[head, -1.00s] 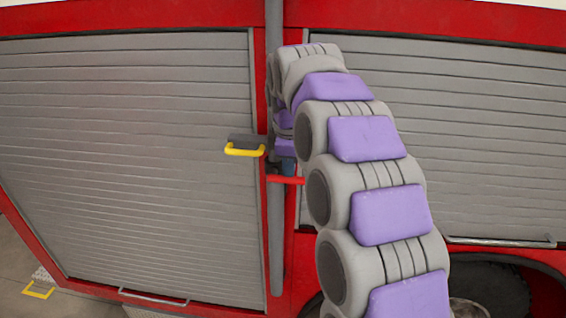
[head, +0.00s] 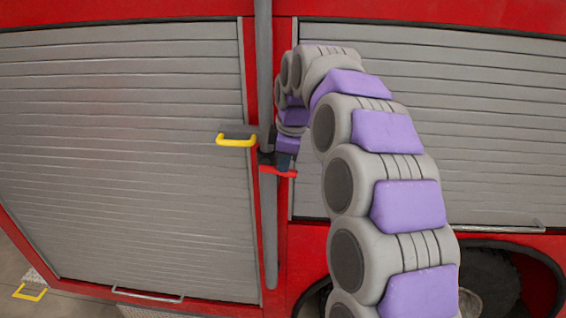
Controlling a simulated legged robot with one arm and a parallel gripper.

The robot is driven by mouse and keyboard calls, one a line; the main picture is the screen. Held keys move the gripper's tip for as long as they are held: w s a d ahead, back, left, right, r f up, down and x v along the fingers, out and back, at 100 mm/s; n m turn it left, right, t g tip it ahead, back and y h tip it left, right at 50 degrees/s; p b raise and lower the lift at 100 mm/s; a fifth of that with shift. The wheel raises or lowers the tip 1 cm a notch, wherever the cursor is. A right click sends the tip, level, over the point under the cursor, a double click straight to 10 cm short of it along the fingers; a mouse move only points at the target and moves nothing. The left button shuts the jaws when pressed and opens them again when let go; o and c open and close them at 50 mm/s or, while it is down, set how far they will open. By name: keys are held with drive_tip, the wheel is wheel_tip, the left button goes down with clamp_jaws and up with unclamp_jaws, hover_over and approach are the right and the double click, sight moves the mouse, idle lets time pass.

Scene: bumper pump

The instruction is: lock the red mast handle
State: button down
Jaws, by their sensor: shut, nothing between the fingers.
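The red mast handle (head: 279,171) is a short red lever on the grey vertical mast (head: 269,220), sticking out to the right in the head view. My gripper (head: 284,160) is small and dark at the end of my arm, just above and beside the red handle. It is shut and holds nothing. I cannot tell whether its fingertips touch the handle. My arm comes up from the lower right and bends down to the mast, hiding part of the red panel behind it.
A yellow handle (head: 236,140) sticks out to the left of the mast, just above the red one. Grey roller shutters (head: 120,170) lie on both sides in the red vehicle body (head: 310,262). A yellow-edged step (head: 30,293) is at the lower left.

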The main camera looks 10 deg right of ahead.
sight(295, 174)
drive_tip(key=d+f+y+b, duration=0.1)
drive_tip(key=d+f+t+y+b, duration=0.1)
drive_tip(key=y+b, duration=0.1)
drive_tip(key=shift+s+f+b, duration=0.1)
drive_tip(key=shift+f+b, duration=0.2)
drive_tip(key=shift+f, duration=0.05)
drive_tip(key=shift+s+d+f+m+t+y+b, duration=0.1)
drive_tip(key=shift+d+f+m+t+y+b, duration=0.15)
drive_tip(key=shift+y+b, duration=0.35)
drive_tip(key=shift+f+m+t+y+b, duration=0.15)
drive_tip(key=shift+f+y+b, duration=0.2)
drive_tip(key=shift+y+b, duration=0.2)
drive_tip(key=a+f+t+y+b, duration=0.2)
drive_tip(key=f+y+b, duration=0.3)
drive_tip(key=b, duration=0.9)
drive_tip(key=shift+w+a+m+t+y, duration=0.3)
drive_tip(key=shift+w+a+y, duration=0.15)
drive_tip(key=shift+a, duration=0.25)
drive_tip(key=shift+f+b, duration=0.15)
drive_tip(key=shift+b, duration=0.2)
